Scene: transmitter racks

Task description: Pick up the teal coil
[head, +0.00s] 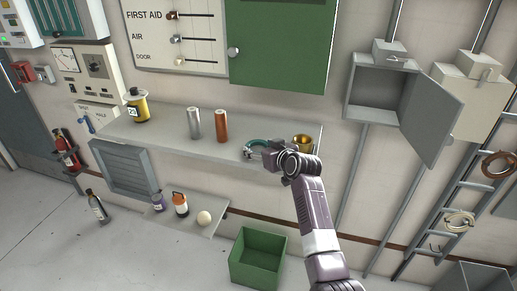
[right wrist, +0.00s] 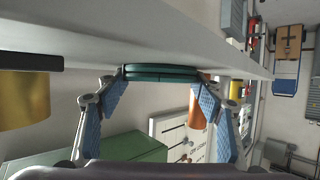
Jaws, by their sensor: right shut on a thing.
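The teal coil (head: 259,142) is at the right part of the grey shelf, partly hidden behind my right gripper (head: 254,152). In the right wrist view the coil (right wrist: 160,73) spans the gap between the two blue-padded fingers of that gripper (right wrist: 162,82), which are shut on it. The coil shows close against the shelf surface; I cannot tell whether it touches it. My left gripper is not in view.
On the shelf (head: 165,135) stand a brass cup (head: 302,142) close right of the gripper, a copper cylinder (head: 221,126), a silver cylinder (head: 193,123) and a yellow canister (head: 137,106). A green bin (head: 257,258) is on the floor below. An open cabinet door (head: 432,118) juts out at right.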

